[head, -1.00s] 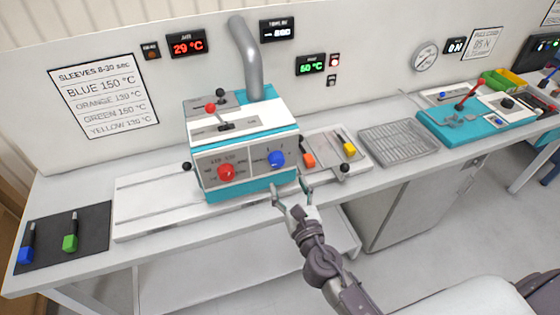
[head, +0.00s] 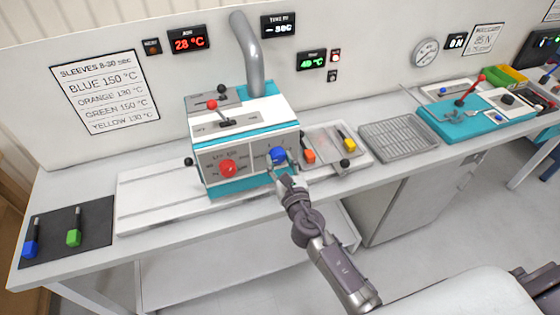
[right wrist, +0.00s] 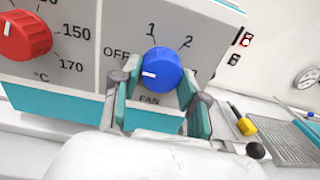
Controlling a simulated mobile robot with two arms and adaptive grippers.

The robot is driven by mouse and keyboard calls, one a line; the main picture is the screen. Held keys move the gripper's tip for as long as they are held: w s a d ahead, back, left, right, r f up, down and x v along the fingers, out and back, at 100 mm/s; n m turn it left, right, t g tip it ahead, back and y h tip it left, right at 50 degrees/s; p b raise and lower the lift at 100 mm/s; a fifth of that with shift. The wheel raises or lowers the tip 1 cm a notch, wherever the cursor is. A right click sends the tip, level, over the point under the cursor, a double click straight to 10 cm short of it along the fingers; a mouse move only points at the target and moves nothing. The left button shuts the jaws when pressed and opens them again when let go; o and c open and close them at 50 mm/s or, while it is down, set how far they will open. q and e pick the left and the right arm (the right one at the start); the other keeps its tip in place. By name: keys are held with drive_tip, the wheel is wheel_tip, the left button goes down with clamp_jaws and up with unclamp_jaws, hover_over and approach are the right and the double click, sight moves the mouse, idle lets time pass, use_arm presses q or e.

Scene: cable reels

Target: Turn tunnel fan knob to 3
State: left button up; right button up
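The blue fan knob (head: 278,154) is on the front panel of the white and teal tunnel machine (head: 240,190). In the right wrist view the knob (right wrist: 160,69) has its white mark pointing left, toward the OFF side. The labels 1 and 2 are above it; the label at its right is partly hidden by a finger. My right gripper (head: 282,165) is at the knob, and in the right wrist view its fingers (right wrist: 158,92) are apart, one on each side of the knob's lower part. I cannot tell whether they touch it. My left gripper is not in view.
A red temperature knob (head: 228,168) is left of the fan knob. Orange (head: 308,155) and yellow (head: 349,144) handled pieces lie right of the machine, beside a grey rack (head: 398,138). Blue and green ones lie on a black mat (head: 52,250) at the left.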

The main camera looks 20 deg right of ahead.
drive_tip(key=c, duration=0.5)
drive_tip(key=shift+c, duration=0.2)
